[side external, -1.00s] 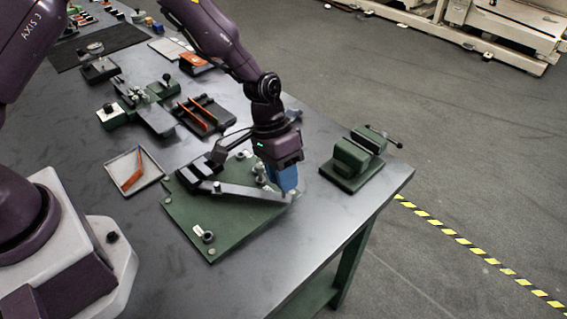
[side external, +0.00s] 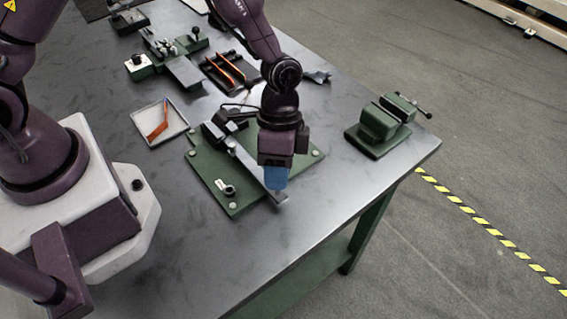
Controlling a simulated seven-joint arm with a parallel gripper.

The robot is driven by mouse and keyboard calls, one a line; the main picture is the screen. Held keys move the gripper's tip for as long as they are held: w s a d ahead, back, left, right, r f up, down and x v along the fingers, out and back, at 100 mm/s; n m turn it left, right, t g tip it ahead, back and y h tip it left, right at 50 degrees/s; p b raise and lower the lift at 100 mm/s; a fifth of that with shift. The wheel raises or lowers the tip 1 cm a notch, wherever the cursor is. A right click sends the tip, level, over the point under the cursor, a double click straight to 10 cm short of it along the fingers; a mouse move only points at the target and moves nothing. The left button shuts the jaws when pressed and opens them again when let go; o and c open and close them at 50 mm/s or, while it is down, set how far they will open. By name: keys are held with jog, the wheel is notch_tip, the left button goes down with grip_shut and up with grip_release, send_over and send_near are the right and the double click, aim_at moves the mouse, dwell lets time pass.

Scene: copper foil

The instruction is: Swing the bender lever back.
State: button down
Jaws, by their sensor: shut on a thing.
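The bender is a green plate (side external: 213,169) on the grey table, with black blocks (side external: 223,126) at its back. Its flat grey lever (side external: 247,162) runs from near these blocks toward the front right, and its end passes over the plate's front edge. My gripper (side external: 276,186), with blue fingers, points down at the lever's outer end and is shut on it. The gripper's body hides part of the lever and plate. An orange bent strip (side external: 158,131) lies in a shallow grey tray (side external: 179,130) left of the bender.
A green vise (side external: 379,127) stands right of the bender near the table's edge. A black rack (side external: 213,81) with orange strips and a green fixture (side external: 164,62) stand behind. The front of the table (side external: 190,235) is clear.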

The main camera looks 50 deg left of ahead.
jog(key=shift+s, duration=0.25)
jog(key=c, duration=1.2)
grip_release()
jog(key=shift+o, duration=0.2)
jog(key=shift+w, duration=0.1)
jog(key=shift+r, duration=0.15)
jog(key=v, duration=1.2)
jog(key=shift+r, duration=0.3)
jog(key=shift+w+a, duration=0.1)
